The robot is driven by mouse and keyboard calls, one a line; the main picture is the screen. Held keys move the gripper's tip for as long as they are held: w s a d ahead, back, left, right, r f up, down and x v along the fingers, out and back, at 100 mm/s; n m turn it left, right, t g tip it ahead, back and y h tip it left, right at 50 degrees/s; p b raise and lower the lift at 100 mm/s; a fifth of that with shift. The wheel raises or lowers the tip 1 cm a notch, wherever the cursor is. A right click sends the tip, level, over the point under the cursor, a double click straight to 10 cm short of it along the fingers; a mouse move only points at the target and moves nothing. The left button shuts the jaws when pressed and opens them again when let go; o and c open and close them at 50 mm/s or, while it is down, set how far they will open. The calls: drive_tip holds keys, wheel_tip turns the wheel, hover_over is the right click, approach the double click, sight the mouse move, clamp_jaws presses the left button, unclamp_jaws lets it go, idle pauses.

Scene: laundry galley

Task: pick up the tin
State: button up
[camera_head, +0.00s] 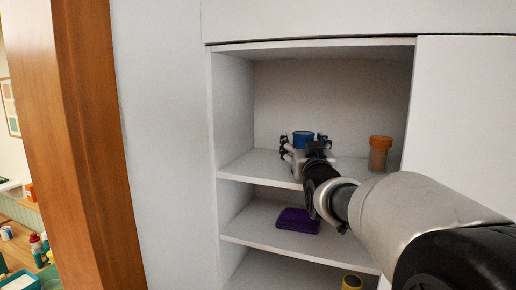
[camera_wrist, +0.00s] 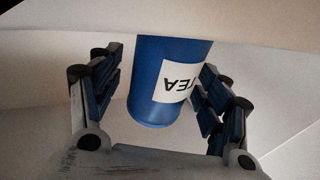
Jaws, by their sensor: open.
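The tin is a blue cylinder (camera_head: 303,138) on the upper shelf of the white cupboard. In the wrist view the blue tin (camera_wrist: 160,75) carries a white label with dark letters, seen upside down. My gripper (camera_head: 304,148) reaches into the cupboard at that shelf. In the wrist view my gripper (camera_wrist: 160,85) is open, with one finger on each side of the tin. The left finger shows a small gap to the tin; the right finger overlaps the label's edge, and I cannot tell whether it touches. My arm hides the tin's lower part in the head view.
An orange-brown jar (camera_head: 380,153) stands on the same shelf, right of my gripper. A folded purple cloth (camera_head: 298,220) lies on the shelf (camera_head: 252,224) below. A yellow item (camera_head: 352,283) shows at the bottom. The cupboard's left wall (camera_head: 233,110) is near; the shelf's left part is clear.

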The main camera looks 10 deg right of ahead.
drive_tip(key=shift+s+r, duration=0.1)
drive_tip(key=shift+s, duration=0.1)
drive_tip(key=shift+c, duration=0.2)
drive_tip(key=shift+w, duration=0.15)
drive_tip(key=c, duration=1.3)
